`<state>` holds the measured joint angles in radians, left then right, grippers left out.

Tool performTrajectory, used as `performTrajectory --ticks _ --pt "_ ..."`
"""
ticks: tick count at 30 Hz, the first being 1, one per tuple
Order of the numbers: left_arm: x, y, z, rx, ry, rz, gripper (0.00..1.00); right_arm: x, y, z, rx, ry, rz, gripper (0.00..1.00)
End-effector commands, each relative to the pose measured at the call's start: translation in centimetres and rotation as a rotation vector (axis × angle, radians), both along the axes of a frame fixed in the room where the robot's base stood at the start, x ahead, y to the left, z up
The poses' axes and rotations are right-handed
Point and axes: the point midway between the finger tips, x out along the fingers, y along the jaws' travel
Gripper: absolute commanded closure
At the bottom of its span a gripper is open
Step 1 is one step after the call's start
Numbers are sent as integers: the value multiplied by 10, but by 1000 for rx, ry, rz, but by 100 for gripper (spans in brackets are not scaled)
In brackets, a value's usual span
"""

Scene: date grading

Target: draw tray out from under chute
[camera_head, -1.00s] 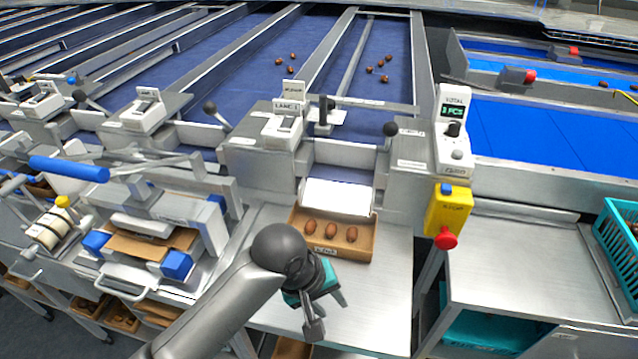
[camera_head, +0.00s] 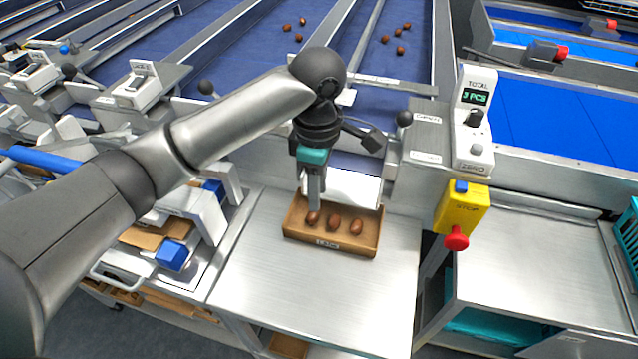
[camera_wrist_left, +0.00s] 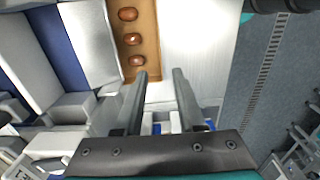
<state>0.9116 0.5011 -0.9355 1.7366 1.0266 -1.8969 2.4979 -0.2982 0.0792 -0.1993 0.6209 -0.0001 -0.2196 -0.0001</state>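The tray (camera_head: 362,246) is a shallow brown box with three dates in a row and a label on its front wall. It sits on the steel table under the white chute (camera_head: 356,188); its back edge is partly hidden. Contact cannot be told. My right gripper is not in view.
The steel table (camera_head: 300,295) is clear in front of the tray. A yellow stop box (camera_head: 462,208) with a red button hangs at the right, below the counter unit (camera_head: 474,120). A blue-handled press (camera_head: 172,255) stands left. A teal crate (camera_head: 630,240) is far right.

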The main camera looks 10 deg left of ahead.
Motion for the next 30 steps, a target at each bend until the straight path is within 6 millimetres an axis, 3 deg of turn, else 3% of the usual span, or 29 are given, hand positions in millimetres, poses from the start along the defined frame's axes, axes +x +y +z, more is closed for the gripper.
performTrajectory --ticks 8,24,30 --pt "0 0 -10 0 0 -1 61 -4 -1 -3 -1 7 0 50" --pt "0 0 -111 0 -1 -2 61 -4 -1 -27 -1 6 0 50" --pt "-1 0 -140 0 -1 -4 61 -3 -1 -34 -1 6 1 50"
